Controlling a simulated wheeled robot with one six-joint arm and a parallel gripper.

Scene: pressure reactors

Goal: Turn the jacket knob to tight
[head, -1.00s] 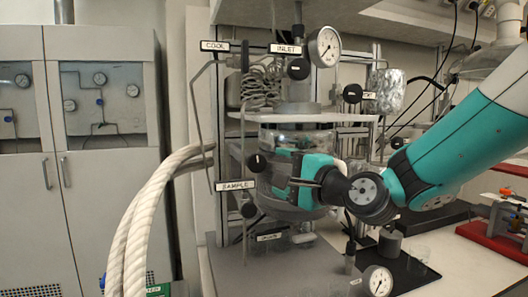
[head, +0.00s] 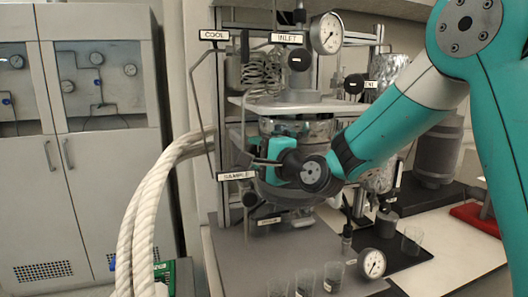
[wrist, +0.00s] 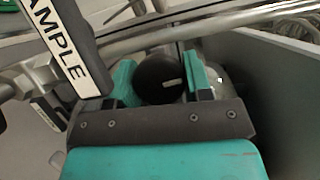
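In the wrist view a round black knob (wrist: 160,78) with a short white mark, which I take to be the jacket knob, lies between the two teal fingers of my gripper (wrist: 162,76). The fingers flank it closely; whether they touch it I cannot tell. In the head view my gripper (head: 268,160) is at the front left of the glass reactor vessel (head: 305,128), just right of the SAMPLE label (head: 238,175). The gripper and wrist hide the knob there. The white mark lies nearly level in the wrist view.
The SAMPLE label also shows close to my gripper in the wrist view (wrist: 68,45), with a metal pipe (wrist: 190,30) crossing above. Thick white hoses (head: 140,220) stand left of the reactor. A pressure gauge (head: 372,263) and glass beakers (head: 333,277) stand on the bench in front.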

